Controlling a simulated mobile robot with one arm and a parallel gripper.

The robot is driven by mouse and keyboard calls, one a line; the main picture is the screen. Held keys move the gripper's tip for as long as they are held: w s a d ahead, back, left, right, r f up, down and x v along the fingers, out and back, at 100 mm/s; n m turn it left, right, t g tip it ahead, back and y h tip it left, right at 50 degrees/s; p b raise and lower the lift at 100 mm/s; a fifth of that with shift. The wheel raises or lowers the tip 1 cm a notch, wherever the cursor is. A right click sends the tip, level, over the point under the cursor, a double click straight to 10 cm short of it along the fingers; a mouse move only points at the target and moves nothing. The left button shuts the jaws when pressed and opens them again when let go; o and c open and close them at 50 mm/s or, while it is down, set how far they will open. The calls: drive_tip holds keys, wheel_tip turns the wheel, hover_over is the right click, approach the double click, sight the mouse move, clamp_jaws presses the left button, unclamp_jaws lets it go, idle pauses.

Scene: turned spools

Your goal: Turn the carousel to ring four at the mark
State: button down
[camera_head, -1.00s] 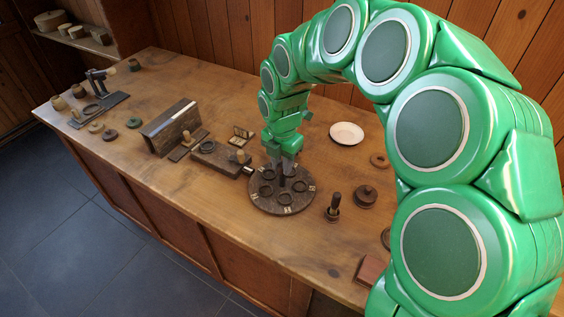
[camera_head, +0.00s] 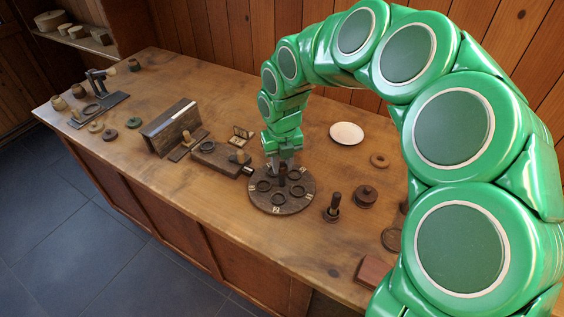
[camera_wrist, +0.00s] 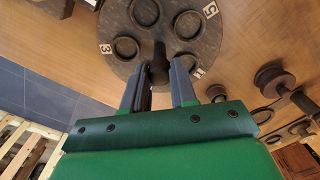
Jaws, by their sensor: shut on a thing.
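The carousel (camera_head: 282,203) is a dark round disc on the bench. It carries several dark rings in a circle and pale numbered tags at its rim. In the wrist view, the carousel (camera_wrist: 122,68) shows a tag 3 (camera_wrist: 105,48) at left and a tag 5 (camera_wrist: 210,10) at upper right; another tag is partly covered by a finger. A dark upright post (camera_wrist: 159,62) rises from its middle. My gripper (camera_head: 282,165) comes down from above, shut on this post; in the wrist view my gripper (camera_wrist: 160,78) has one finger on each side. I cannot tell which tag faces a mark.
A dark block (camera_head: 214,157) with a light tip stands just left of the carousel. A peg stand (camera_head: 333,207) and a dark spool (camera_head: 365,196) stand at right. A white plate (camera_head: 346,133) lies behind. Bare bench lies in front.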

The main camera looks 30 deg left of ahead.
drive_tip(key=shift+n, duration=0.8)
drive_tip(key=c, duration=0.9)
unclamp_jaws()
drive_tip(key=shift+r, duration=0.1)
wheel_tip(320, 180, up, 5)
drive_tip(key=shift+a+r, duration=0.1)
drive_tip(key=shift+r, duration=1.2)
